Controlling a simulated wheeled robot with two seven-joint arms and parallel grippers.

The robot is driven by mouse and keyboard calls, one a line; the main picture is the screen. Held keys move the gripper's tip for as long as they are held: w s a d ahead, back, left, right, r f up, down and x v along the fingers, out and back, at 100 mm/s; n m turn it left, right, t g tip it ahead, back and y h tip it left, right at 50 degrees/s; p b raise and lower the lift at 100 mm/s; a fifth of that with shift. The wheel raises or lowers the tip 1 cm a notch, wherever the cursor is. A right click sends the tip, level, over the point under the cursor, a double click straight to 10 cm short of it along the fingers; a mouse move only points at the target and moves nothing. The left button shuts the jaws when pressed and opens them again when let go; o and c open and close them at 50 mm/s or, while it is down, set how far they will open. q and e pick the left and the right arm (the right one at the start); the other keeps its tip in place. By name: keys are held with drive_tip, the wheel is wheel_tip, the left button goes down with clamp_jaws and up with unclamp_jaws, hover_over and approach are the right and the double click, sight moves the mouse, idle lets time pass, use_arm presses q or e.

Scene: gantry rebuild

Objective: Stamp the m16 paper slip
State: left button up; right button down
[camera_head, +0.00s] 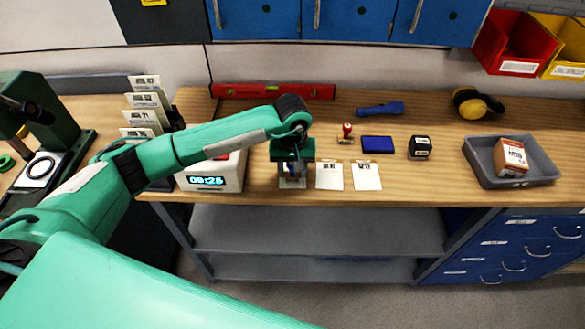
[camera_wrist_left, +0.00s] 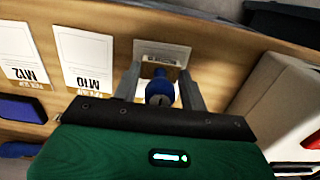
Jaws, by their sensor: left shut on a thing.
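My left gripper (camera_head: 292,172) is shut on a stamp with a round blue handle (camera_wrist_left: 160,92), held between its fingers in the left wrist view. Under the gripper lies a white paper slip (camera_wrist_left: 163,52) near the front edge of the bench; its front edge also shows in the head view (camera_head: 292,184). Its label is largely hidden by the stamp and fingers, so I cannot read it. I cannot tell whether the stamp touches the paper. Beside it lie the M10 slip (camera_wrist_left: 85,58) and the M12 slip (camera_wrist_left: 22,55). My right gripper is not in view.
A white clock box (camera_head: 215,172) stands close left of the gripper. To the right are a red-handled stamp (camera_head: 347,131), a blue ink pad (camera_head: 377,145), a black stamp (camera_head: 420,147) and a grey tray (camera_head: 480,160) with a box. A red level (camera_head: 270,91) lies behind.

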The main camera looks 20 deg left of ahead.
use_arm(q)
drive_tip(key=shift+f+b, duration=0.3)
idle(1.2)
drive_tip(key=shift+s+f+b, duration=0.15)
drive_tip(key=shift+b, duration=0.35)
idle(0.7)
idle(0.4)
drive_tip(key=shift+r+p, duration=0.3)
drive_tip(key=shift+r, duration=0.85)
drive_tip(key=shift+r+p, duration=0.45)
drive_tip(key=shift+r, duration=2.05)
